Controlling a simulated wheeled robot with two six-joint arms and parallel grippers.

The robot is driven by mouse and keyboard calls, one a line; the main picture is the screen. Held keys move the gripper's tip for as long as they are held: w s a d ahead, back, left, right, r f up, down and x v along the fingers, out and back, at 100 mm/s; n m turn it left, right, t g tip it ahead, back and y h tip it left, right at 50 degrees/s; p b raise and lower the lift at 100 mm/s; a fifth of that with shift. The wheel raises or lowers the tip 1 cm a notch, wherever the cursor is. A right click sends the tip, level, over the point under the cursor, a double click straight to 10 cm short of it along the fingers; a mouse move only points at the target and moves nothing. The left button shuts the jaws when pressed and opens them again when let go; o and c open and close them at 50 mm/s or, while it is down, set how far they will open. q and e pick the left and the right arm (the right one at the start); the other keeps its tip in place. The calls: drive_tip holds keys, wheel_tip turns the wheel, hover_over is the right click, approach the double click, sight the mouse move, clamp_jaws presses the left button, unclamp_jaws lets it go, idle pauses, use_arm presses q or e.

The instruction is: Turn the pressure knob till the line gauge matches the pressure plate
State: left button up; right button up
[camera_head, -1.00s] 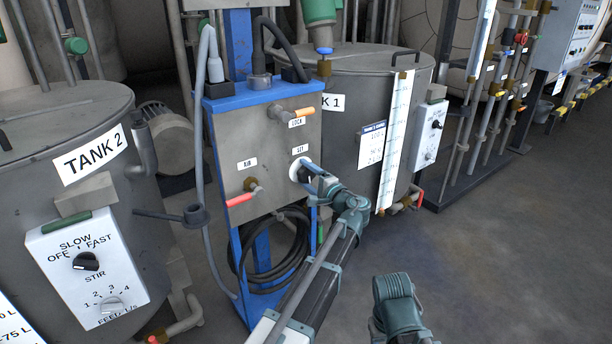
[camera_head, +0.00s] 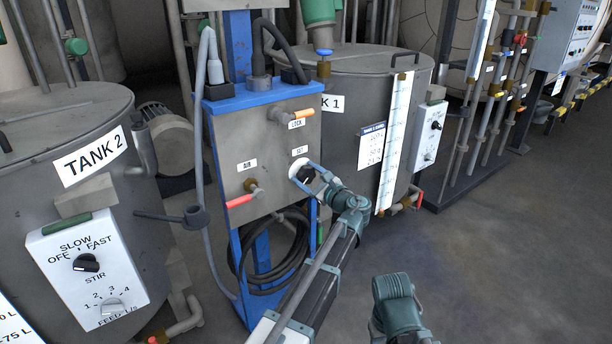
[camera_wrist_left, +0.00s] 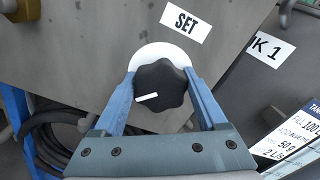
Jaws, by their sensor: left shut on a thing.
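The pressure knob (camera_wrist_left: 160,86) is black and lobed with a white pointer mark, on a white disc under a "SET" label (camera_wrist_left: 186,21). In the left wrist view its mark points left and slightly down. My left gripper (camera_head: 309,180) has its blue fingers on both sides of the knob, shut on it; the fingers also show in the left wrist view (camera_wrist_left: 160,95). In the head view the knob is partly hidden by the gripper. My right arm shows at the bottom of the head view, but its fingertips are not visible. No line gauge or pressure plate can be made out.
Tank 2 (camera_head: 45,140) stands left, tank 1 (camera_head: 345,120) behind right. A coiled hose (camera_head: 262,268) hangs below. Floor at right is clear.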

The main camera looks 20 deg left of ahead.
use_arm(q)
drive_tip(key=m, duration=0.5)
drive_tip(key=shift+d+m, duration=0.15)
drive_tip(key=shift+m, duration=0.15)
idle(0.4)
drive_tip(key=o, duration=1.3)
